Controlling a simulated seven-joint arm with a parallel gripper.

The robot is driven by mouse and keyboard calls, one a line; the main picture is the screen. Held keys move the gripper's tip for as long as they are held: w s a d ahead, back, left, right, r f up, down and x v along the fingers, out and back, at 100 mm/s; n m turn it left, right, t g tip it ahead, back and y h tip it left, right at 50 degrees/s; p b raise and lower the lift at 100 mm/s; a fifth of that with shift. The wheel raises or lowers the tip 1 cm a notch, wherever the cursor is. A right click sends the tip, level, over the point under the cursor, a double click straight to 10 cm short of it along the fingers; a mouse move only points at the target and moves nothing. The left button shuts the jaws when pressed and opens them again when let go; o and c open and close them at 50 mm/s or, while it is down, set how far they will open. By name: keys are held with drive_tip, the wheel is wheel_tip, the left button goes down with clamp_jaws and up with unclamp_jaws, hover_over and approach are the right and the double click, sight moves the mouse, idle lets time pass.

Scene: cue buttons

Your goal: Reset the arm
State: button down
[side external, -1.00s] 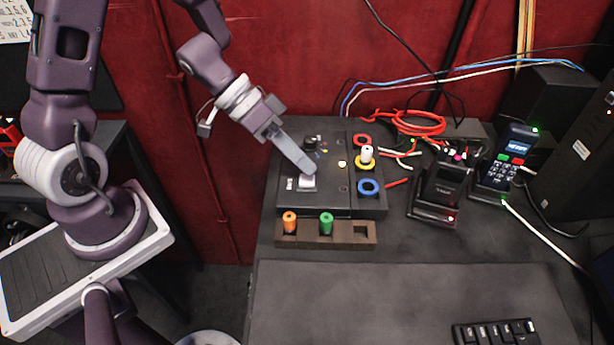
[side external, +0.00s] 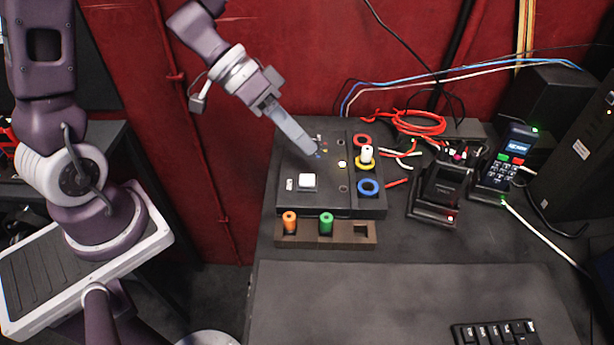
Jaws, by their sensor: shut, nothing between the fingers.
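My gripper (side external: 314,154) is shut and empty. Its fingertips are over the back part of the black button box (side external: 325,200), behind the white square button (side external: 307,181). The fingers are apart from the white button, which shows in full. Whether the tips touch the box top cannot be told. Part of the box's back left area is hidden behind the fingers.
Red, yellow and blue rings (side external: 369,187) line the box's right side; a white peg (side external: 366,153) stands in the yellow one. A brown rack (side external: 300,235) in front holds orange and green cylinders. Handheld devices (side external: 440,190) stand right. The front desk mat (side external: 380,300) is mostly clear.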

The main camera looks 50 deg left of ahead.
drive_tip(key=w+a+r+t+y, duration=0.4)
drive_tip(key=w+a+r+t, duration=0.1)
drive_tip(key=r, duration=0.1)
drive_tip(key=s+a+r+n+y, duration=0.4)
drive_tip(key=s+a+r+y, duration=0.1)
drive_tip(key=a+r+y, duration=0.2)
drive_tip(key=s+d+f+g+h, duration=0.1)
drive_tip(key=s+d, duration=0.2)
drive_tip(key=s, duration=0.5)
drive_tip(key=s+d+f+g+h, duration=0.1)
drive_tip(key=s+d+g, duration=0.1)
drive_tip(key=s, duration=0.6)
drive_tip(key=shift+s+d+g+h, duration=0.25)
drive_tip(key=shift+d+g+h, duration=0.05)
drive_tip(key=shift+d+h, duration=0.1)
drive_tip(key=shift+r, duration=0.1)
